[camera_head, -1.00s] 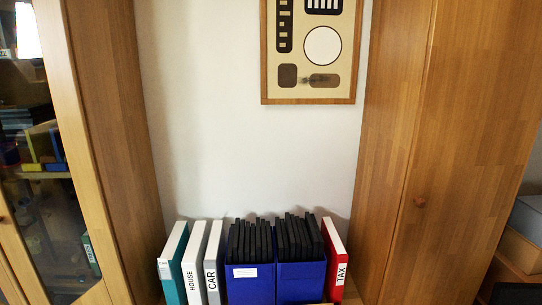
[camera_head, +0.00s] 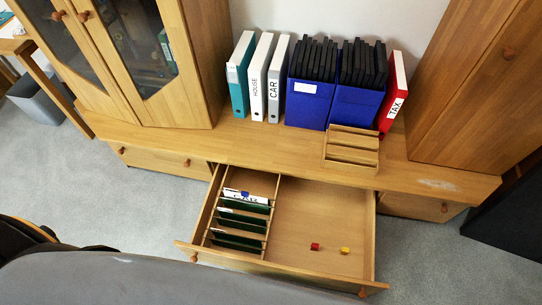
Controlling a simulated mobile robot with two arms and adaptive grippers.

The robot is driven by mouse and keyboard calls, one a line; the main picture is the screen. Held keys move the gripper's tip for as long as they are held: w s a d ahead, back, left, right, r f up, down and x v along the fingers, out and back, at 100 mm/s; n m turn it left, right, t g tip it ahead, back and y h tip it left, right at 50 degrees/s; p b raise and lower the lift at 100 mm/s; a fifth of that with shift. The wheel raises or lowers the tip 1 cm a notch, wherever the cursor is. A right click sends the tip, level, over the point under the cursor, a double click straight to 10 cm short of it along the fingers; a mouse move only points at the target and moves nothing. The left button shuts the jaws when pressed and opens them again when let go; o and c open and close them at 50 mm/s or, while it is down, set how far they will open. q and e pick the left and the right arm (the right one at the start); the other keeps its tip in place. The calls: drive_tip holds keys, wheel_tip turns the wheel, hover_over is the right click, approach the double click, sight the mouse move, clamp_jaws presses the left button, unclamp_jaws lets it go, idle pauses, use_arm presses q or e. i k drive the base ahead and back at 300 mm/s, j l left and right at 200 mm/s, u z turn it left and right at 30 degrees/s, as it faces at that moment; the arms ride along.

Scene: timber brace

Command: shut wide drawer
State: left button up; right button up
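The wide drawer (camera_head: 318,212) is pulled out from the low wooden cabinet, under the middle of its top. Its front panel faces me, with a round knob (camera_head: 194,257) near the left end and another knob (camera_head: 362,293) near the right end. Hanging files (camera_head: 240,220) fill its left compartment. A small red piece (camera_head: 315,246) and a small yellow piece (camera_head: 345,250) lie on the bare floor of the right compartment. Neither of my grippers shows in the head view.
Shut drawers flank it, one at left (camera_head: 160,160) and one at right (camera_head: 415,207). Binders, blue file boxes (camera_head: 355,106) and a slatted wooden rack (camera_head: 351,148) stand on the cabinet top (camera_head: 250,140). Grey carpet (camera_head: 440,262) lies clear at right. A grey bin (camera_head: 35,100) stands far left.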

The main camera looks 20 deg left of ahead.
sight(334, 216)
drive_tip(key=k+j, duration=0.15)
drive_tip(key=k, duration=0.35)
drive_tip(key=k+j+u, duration=0.1)
drive_tip(key=k, duration=0.45)
